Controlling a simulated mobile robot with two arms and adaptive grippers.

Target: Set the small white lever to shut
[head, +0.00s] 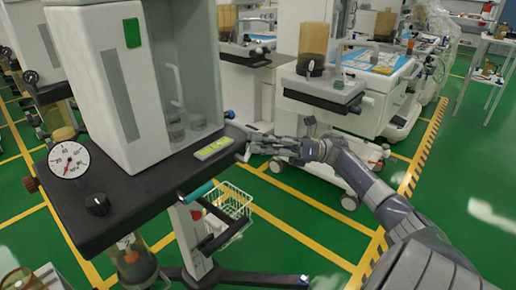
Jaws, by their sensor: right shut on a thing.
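The anaesthesia cart in front of me has a dark top (135,190) with a tall white cabinet on it. The small white lever (241,157) shows as a small pale piece at the right edge of this top. My right gripper (252,146) reaches in from the right and its fingertips are at the lever. The gripper is shut on it; the fingers cover much of the lever, so its exact angle is hard to tell. My left gripper is not in view.
A round gauge (69,160) and a black knob (97,204) sit on the cart's left side. A yellow-green label (213,148) lies near the lever. A teal-ended handle (196,192) and a white wire basket (232,203) are below. Other carts stand behind.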

